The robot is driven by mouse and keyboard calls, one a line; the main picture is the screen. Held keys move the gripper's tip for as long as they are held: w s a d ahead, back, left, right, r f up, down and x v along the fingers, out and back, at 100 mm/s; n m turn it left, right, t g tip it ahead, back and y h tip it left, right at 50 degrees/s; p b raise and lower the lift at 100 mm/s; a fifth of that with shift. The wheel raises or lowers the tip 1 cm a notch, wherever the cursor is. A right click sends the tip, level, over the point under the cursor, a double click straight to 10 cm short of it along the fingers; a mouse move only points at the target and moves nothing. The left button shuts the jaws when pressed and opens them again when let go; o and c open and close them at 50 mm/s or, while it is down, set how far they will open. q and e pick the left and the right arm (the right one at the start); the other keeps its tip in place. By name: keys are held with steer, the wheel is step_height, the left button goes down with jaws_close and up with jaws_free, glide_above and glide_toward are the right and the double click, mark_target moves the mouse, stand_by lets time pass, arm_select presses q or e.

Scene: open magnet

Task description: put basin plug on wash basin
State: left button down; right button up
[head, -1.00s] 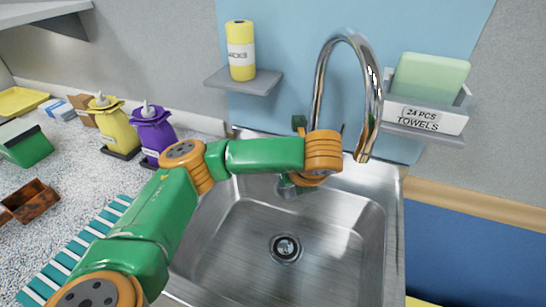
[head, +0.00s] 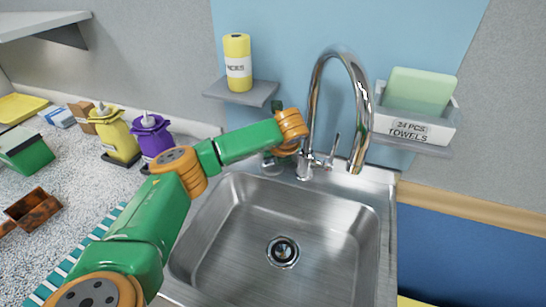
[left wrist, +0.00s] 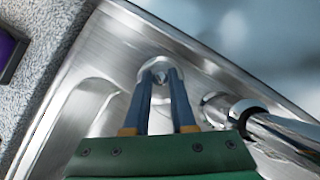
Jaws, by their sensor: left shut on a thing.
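The steel wash basin (head: 330,230) has an open round drain (head: 283,252) in its floor. My left gripper (head: 272,162) is at the back rim of the basin, just left of the tap, partly hidden by my wrist in the head view. In the left wrist view its two blue fingers (left wrist: 160,78) are shut on the knob of a small round chrome basin plug (left wrist: 153,65). The plug is at the flat steel rim; I cannot tell whether it touches it. My right gripper is not in view.
A tall chrome tap (head: 360,110) with a lever (head: 332,150) stands close to the right of my gripper. A shelf with a yellow roll (head: 237,62) and a towel box (head: 415,125) hang behind. Purple (head: 151,138) and yellow (head: 116,135) bottles stand left. The basin bowl is clear.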

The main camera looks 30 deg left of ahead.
arm_select(q)
steer(key=c, duration=0.7)
jaws_free()
steer(key=shift+f, duration=0.1)
steer(key=shift+c, duration=0.2)
steer(key=shift+r+p, duration=0.3)
steer(key=v, duration=1.2)
steer(key=shift+b, duration=0.3)
steer(key=shift+f, duration=0.15)
